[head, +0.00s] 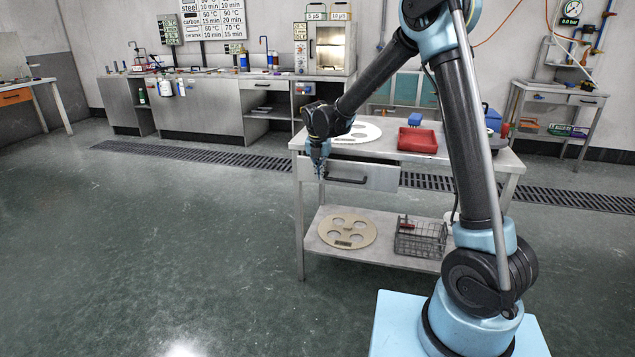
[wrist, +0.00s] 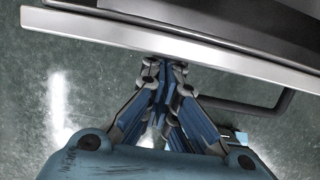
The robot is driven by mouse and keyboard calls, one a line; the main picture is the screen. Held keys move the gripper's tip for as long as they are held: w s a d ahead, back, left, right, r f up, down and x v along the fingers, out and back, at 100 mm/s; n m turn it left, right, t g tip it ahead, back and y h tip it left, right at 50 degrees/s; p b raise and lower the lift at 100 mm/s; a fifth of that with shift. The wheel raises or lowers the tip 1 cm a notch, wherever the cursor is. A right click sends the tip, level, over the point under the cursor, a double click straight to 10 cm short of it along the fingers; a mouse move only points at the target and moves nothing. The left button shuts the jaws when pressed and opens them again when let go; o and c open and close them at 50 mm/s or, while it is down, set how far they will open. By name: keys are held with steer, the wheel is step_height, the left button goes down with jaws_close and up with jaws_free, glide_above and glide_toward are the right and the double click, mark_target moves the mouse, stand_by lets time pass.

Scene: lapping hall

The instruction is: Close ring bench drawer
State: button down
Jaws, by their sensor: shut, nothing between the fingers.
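The ring bench (head: 470,160) is a grey metal table in the middle right of the head view. Its drawer (head: 382,178) is under the top at the left, with a dark bar handle (head: 347,181). In the wrist view the drawer front (wrist: 100,38) shows as a pale bar, with a darker strip between it and the bench top edge; it seems to stand out slightly. The handle (wrist: 262,109) shows there at right. My gripper (head: 320,176) is shut and empty at the drawer's left part, left of the handle. It also shows in the wrist view (wrist: 163,66); contact is unclear.
The lower shelf holds a beige ring plate (head: 347,231) and a wire basket (head: 420,240). The floor left of the bench is clear.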

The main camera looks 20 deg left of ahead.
steer(key=shift+w, duration=3.2)
steer(key=shift+w+r, duration=0.1)
